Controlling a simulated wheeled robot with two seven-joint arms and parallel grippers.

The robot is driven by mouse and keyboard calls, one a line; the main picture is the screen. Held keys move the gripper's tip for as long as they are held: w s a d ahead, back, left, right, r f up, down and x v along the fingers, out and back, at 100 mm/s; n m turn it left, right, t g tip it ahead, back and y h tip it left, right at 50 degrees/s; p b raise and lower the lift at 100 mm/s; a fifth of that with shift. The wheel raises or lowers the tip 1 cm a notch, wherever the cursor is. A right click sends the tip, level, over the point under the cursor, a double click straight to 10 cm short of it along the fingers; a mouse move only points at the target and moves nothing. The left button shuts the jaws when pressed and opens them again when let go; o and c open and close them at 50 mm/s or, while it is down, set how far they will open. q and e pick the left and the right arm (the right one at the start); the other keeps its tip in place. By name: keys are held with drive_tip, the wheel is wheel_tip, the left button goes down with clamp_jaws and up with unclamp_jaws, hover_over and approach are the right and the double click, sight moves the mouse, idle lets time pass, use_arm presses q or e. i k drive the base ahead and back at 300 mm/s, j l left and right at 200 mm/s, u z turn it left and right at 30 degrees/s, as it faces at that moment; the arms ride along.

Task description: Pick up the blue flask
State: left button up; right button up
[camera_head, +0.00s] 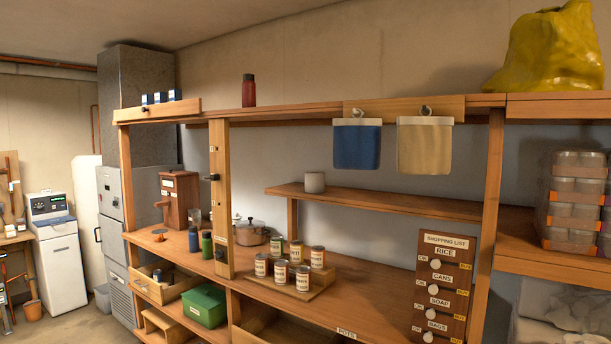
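A small dark blue flask (193,239) stands upright on the wooden counter, left of the upright post. A green flask (207,246) of similar shape stands just to its right, and a red flask (248,90) with a dark cap stands on the top shelf. The blue flask is small in the picture, so its colour and details are hard to make out. Neither of my grippers is in view.
The counter (370,299) also holds a wooden grinder box (180,199), a pot (250,233) and several cans (302,279) on a wooden tray. The post (221,180) stands close to the flasks. A green box (205,306) sits below.

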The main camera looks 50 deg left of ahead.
sight(193, 234)
drive_tip(key=u, duration=2.25)
drive_tip(key=i+u, duration=0.25)
drive_tip(key=i, duration=0.35)
drive_tip(key=i+u, duration=0.3)
drive_tip(key=i, duration=0.25)
drive_tip(key=i+j, duration=0.15)
drive_tip(key=i, duration=0.45)
drive_tip(key=i+j, duration=0.1)
drive_tip(key=i, duration=0.45)
drive_tip(key=i+j, duration=0.15)
drive_tip(key=i, duration=0.45)
